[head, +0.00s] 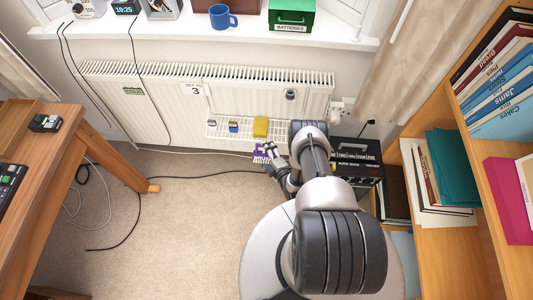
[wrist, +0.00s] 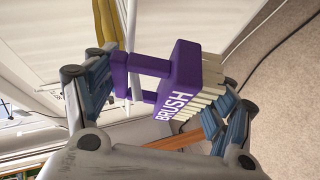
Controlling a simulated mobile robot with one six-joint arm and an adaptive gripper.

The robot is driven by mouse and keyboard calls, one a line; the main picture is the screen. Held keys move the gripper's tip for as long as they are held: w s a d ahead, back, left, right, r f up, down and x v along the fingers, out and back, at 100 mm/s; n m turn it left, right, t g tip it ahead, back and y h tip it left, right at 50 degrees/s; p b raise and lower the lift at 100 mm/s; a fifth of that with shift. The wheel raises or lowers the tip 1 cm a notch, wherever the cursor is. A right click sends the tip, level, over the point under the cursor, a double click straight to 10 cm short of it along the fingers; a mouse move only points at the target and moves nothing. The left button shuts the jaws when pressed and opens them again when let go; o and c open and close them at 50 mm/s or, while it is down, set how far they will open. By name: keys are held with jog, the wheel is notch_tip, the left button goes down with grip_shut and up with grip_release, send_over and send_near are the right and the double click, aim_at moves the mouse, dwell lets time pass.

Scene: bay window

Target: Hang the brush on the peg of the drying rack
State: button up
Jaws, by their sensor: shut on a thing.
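The purple brush (wrist: 180,75), lettered BRUSH and with cream bristles, is between the fingers of my gripper (wrist: 158,104) in the wrist view. Its open loop end points left and its bristles point right. A white bar (wrist: 131,35) of the drying rack shows at the loop; I cannot tell whether it passes through the loop or behind it. In the head view the brush (head: 264,157) is at the tip of my gripper (head: 274,153), just below the white wire drying rack (head: 222,136) on the radiator. The peg is not clearly visible.
A yellow cloth (head: 260,127) and small blue and orange items hang on the rack. The radiator (head: 160,95) is behind it. A black box (head: 356,160) stands right of my arm, beside a bookshelf (head: 440,240). A wooden desk (head: 75,150) is at left. Cables cross the carpet.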

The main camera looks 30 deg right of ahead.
jog(key=o, duration=1.3)
jog(key=shift+c, duration=0.2)
jog(key=shift+s, duration=0.15)
jog(key=v, duration=1.1)
jog(key=shift+s+r, duration=0.2)
jog(key=shift+s, duration=0.15)
jog(key=shift+a, duration=0.1)
